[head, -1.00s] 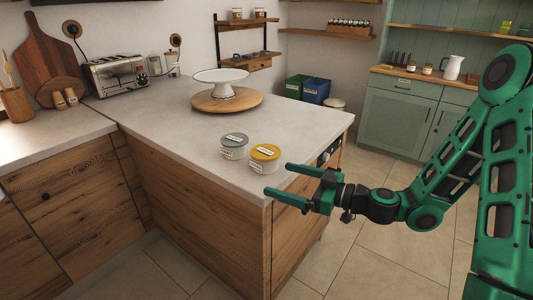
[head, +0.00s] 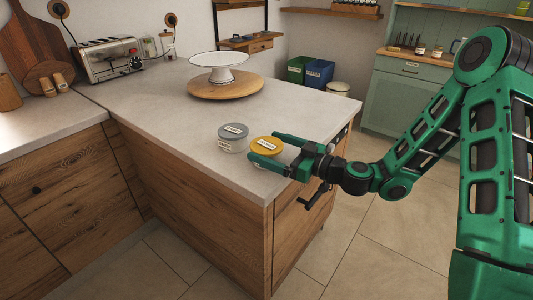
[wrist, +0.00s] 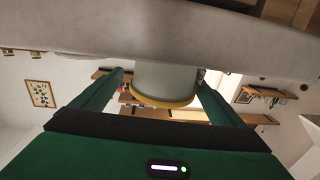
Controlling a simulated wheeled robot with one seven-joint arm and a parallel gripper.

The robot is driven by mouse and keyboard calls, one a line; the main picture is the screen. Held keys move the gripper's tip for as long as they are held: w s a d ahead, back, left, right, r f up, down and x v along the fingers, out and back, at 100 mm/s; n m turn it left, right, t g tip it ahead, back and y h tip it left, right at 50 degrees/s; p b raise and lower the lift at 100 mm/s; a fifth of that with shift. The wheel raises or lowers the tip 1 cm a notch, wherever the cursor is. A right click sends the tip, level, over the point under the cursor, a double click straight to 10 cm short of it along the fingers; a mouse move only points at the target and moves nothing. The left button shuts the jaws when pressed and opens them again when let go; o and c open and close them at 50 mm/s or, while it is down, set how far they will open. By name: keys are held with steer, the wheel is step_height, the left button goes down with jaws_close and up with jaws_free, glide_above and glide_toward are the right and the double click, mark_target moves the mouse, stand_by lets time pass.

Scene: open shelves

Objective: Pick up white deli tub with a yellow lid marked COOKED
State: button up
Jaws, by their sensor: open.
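The white deli tub with a yellow lid (head: 265,146) stands upright near the front corner of the pale counter (head: 180,110). My gripper (head: 270,149) is open, with its fingers around or just over the tub's near side in the head view. The wrist view is upside down; there the white tub with its yellow rim (wrist: 165,100) lies between the two open fingers (wrist: 160,88), with a gap visible at the left finger. The lid's label is too small to read. A similar tub with a grey lid (head: 233,132) stands just left of it.
A white cake stand (head: 219,62) on a round wooden board (head: 226,87) stands farther back on the counter. A toaster (head: 106,60) is at the back left. The counter left of the tubs is clear.

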mark_target(254, 141)
steer(key=x, duration=0.5)
steer(key=shift+s+a+r, duration=0.1)
steer(key=shift+s+r, duration=0.05)
steer(key=c, duration=1.2)
